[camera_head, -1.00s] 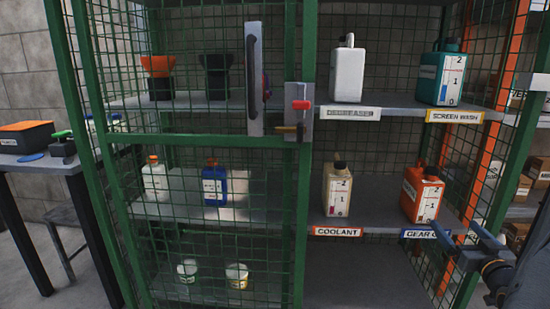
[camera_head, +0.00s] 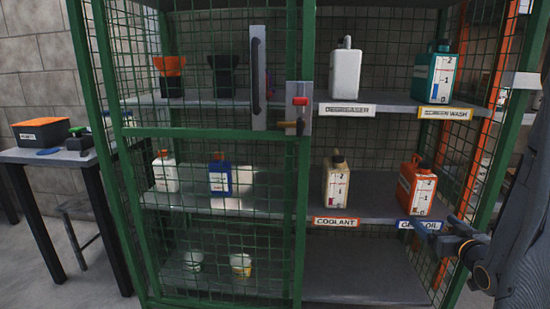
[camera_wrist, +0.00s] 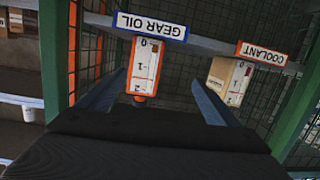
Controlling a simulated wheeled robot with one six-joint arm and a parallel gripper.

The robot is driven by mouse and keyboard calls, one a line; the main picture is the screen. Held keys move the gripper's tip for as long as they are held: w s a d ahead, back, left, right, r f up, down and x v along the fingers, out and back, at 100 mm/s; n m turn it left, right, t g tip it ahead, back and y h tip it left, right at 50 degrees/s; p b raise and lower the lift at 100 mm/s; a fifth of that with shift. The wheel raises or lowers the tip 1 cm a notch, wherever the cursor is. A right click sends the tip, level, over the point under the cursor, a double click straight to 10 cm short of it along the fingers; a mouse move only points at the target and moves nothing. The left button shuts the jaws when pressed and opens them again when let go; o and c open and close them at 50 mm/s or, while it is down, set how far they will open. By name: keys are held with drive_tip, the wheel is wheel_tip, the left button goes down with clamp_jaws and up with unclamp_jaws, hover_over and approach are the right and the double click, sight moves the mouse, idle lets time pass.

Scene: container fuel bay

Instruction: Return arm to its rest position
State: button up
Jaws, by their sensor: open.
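My gripper (camera_head: 440,227) is at the lower right of the head view, in front of the cage's right side and near the gear oil label. In the wrist view its two fingers (camera_wrist: 155,95) are spread apart with nothing held between them. The orange gear oil container (camera_head: 416,187) stands on the middle shelf. It also shows upside down beyond the fingers in the wrist view (camera_wrist: 146,64). The beige coolant container (camera_head: 337,180) stands to its left, apart from my gripper. My arm runs up the right edge of the head view.
The green mesh cage has a closed-looking left panel with a handle (camera_head: 258,78); its right section is open. A white container (camera_head: 345,72) and teal container (camera_head: 433,75) stand on the upper shelf. A side table (camera_head: 60,156) stands left. The lower right shelf (camera_head: 360,275) is bare.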

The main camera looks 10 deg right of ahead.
drive_tip(key=w+a+r+n+g+y, duration=0.1)
drive_tip(key=w+a+g, duration=0.15)
drive_tip(key=a, duration=0.85)
drive_tip(key=w+a+n+g+y, duration=0.15)
drive_tip(key=a+g, duration=0.25)
drive_tip(key=a, duration=0.8)
drive_tip(key=s+a+r+n+g, duration=0.1)
drive_tip(key=s+a+g, duration=0.2)
drive_tip(key=s+a, duration=0.65)
drive_tip(key=s+a+r+n+g, duration=0.1)
drive_tip(key=s+a+g, duration=0.35)
drive_tip(key=a, duration=0.75)
drive_tip(key=s+a+r+n+g, duration=0.1)
drive_tip(key=s+a, duration=0.1)
drive_tip(key=s, duration=0.3)
drive_tip(key=s+a+r+y, duration=0.1)
drive_tip(key=s+a, duration=0.1)
drive_tip(key=s, duration=0.4)
drive_tip(key=s+a+r+n+g, duration=0.1)
drive_tip(key=s+a, duration=0.2)
drive_tip(key=s, duration=0.2)
drive_tip(key=s+d+r+m+p, duration=0.1)
drive_tip(key=d+r+m+p, duration=0.4)
drive_tip(key=d+r+p, duration=1)
wheel_tip(320, 180, up, 3)
drive_tip(key=p, duration=0.9)
drive_tip(key=shift+h, duration=0.25)
